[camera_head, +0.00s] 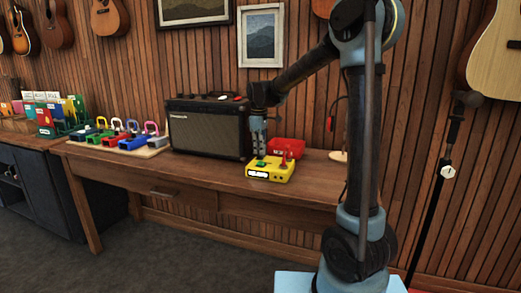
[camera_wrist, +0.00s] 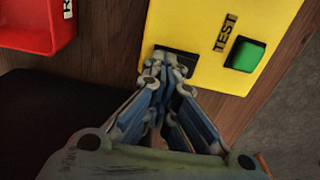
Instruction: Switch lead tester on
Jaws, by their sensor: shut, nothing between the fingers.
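In the wrist view, the yellow tester (camera_wrist: 190,28) fills the upper middle. It shows the word TEST and a green button or rocker (camera_wrist: 245,56) in a black frame. My gripper (camera_wrist: 166,62) is shut and empty, its fingertips over a black rectangular part at the tester's edge. They hide much of that part, and I cannot tell if they touch it. In the head view, my gripper (camera_head: 259,153) points down at the tester's left rear.
A red tray (camera_head: 287,148) stands just behind the tester. A black amplifier (camera_head: 208,128) stands close to its left. A mic stand (camera_head: 440,180) stands at the right. The table front (camera_head: 200,173) is clear.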

